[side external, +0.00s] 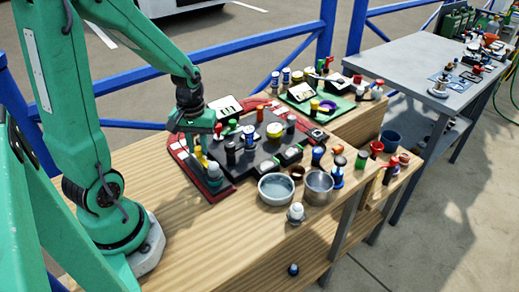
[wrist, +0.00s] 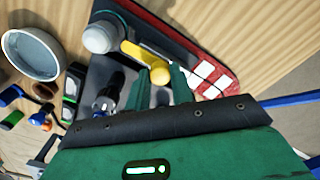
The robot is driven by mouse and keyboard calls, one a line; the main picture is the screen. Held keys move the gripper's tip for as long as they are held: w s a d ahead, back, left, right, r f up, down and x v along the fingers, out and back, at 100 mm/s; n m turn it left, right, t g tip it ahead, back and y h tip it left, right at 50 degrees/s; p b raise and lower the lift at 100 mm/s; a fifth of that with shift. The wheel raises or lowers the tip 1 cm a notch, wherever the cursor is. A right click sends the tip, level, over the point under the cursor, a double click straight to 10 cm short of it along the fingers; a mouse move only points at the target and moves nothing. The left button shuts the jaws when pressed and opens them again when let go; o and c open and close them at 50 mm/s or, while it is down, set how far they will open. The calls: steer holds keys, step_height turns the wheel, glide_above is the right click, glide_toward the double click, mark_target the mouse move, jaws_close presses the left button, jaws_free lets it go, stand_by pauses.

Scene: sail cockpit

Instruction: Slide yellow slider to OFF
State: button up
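The yellow slider (wrist: 140,52) shows in the wrist view as a yellow bar with a round yellow knob, on a dark panel (wrist: 112,68). In the side external view, a small yellow part of it (side external: 202,160) shows below my gripper (side external: 196,143). In the wrist view, my gripper (wrist: 159,82) has its two green fingers apart, with the knob at the gap between their tips. I cannot tell whether either finger touches the knob. No ON or OFF marking is readable.
A grey-white round knob (wrist: 101,37) stands beside the yellow bar. A red tray edge (wrist: 205,52) with white labels lies at the right. A metal bowl (side external: 276,189), a metal cup (side external: 318,186) and several small knobs crowd the wooden table (side external: 185,235). The table's front left is clear.

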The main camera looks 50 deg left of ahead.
jaws_close()
steer(key=shift+a, duration=1.5)
steer(key=o, duration=0.6)
jaws_free()
steer(key=shift+o, duration=0.2)
steer(key=shift+r, duration=0.2)
step_height(320, 180, up, 8)
steer(key=shift+f, duration=0.25)
steer(key=shift+d, duration=0.1)
